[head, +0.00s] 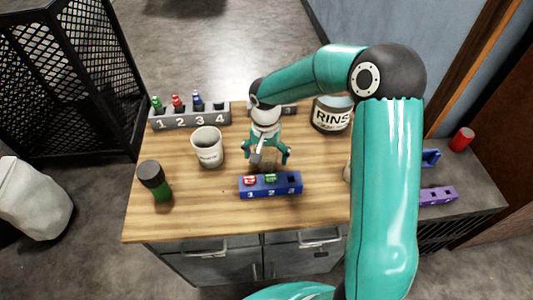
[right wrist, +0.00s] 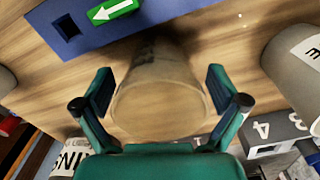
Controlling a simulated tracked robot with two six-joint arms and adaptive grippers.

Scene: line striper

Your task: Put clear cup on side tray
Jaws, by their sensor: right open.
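The clear cup (right wrist: 158,95) is see-through and takes the wood's colour; in the right wrist view it sits between the two fingers of my right gripper (right wrist: 160,84), with a gap on each side. In the head view my right gripper (head: 266,155) is open, pointing down over the table behind the blue numbered block (head: 270,186); the cup is hard to make out there, mostly hidden by the gripper. The side tray appears to be the dark grey surface (head: 478,195) at the right, partly hidden by my right arm. My left gripper is not in view.
On the wooden table (head: 215,215) stand a white cup (head: 207,147), a dark-lidded green bottle (head: 154,180), a grey numbered rack (head: 190,118) and a RINS jar (head: 331,115). A red cylinder (head: 461,139), a blue holder (head: 431,158) and a purple block (head: 438,196) occupy the side surface.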

